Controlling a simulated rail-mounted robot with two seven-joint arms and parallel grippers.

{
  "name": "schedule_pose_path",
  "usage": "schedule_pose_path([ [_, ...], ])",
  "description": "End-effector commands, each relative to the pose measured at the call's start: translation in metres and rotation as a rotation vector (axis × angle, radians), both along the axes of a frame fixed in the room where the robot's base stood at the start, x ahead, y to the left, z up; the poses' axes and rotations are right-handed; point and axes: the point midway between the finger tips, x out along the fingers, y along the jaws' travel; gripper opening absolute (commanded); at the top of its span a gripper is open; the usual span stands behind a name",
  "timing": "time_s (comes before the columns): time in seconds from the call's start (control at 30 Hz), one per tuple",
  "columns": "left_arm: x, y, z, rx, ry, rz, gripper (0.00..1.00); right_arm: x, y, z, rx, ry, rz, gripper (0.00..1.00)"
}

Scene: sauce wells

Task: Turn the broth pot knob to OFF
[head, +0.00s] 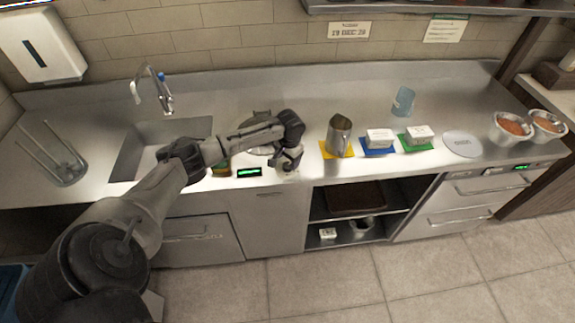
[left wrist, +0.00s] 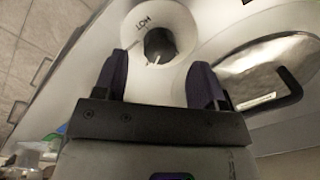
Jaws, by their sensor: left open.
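The broth pot knob (left wrist: 159,45) is a dark round knob with a pale pointer line on a white dial, seen in the left wrist view. In the head view my left gripper (head: 287,162) is at the counter's front edge and hides the knob. A shiny metal lid or pot (left wrist: 265,75) lies right of the dial; my arm partly covers it in the head view. My right gripper is out of view.
A green-lit display (head: 249,172) is on the front edge left of my gripper. To the right stand a metal pitcher (head: 339,135), white boxes (head: 379,138) on coloured mats, a blue cup (head: 403,101) and bowls (head: 512,128). A sink (head: 140,155) is left.

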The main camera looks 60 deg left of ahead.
Motion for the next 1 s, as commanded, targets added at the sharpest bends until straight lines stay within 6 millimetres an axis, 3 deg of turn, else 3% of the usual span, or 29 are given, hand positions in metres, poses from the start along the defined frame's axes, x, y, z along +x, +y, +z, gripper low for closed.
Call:
schedule_pose_path([
  [0.1,0.000,0.001,-0.016,0.000,0.001,0.000,0.65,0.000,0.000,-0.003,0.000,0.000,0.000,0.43],
  [0.3,-0.001,0.001,-0.030,0.000,0.000,-0.001,0.65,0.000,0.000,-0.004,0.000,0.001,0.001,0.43],
  [0.7,-0.001,0.002,-0.034,0.000,0.000,-0.001,0.65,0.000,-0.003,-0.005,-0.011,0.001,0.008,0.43],
  [1.0,-0.001,0.002,-0.034,0.000,-0.001,-0.001,0.37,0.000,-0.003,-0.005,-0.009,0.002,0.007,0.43],
])
